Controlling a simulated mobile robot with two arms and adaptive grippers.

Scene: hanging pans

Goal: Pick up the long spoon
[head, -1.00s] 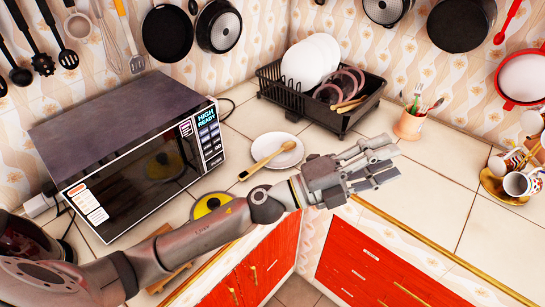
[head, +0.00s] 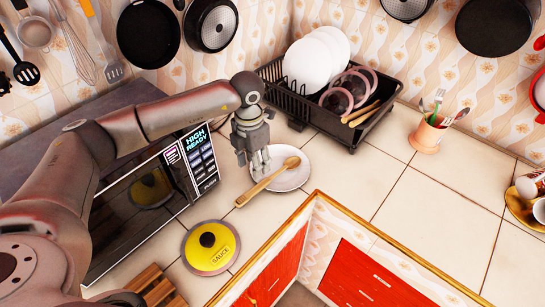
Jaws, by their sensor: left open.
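A long wooden spoon (head: 266,183) lies tilted across a small white plate (head: 291,176) on the tiled counter. Its bowl end rests on the plate and its handle extends over the rim towards the lower left. My left gripper (head: 260,165) points down beside the plate's left edge, close to the spoon in the picture. It is open, with nothing seen between its fingers. The height of the fingertips above the spoon is hard to tell. My right gripper is out of view.
A microwave (head: 140,205) stands left of the plate, partly hidden by my left arm. A black dish rack (head: 345,128) with plates is behind. A yellow-lidded sauce dish (head: 211,247) sits in front. A utensil cup (head: 428,135) stands right, with clear counter around it.

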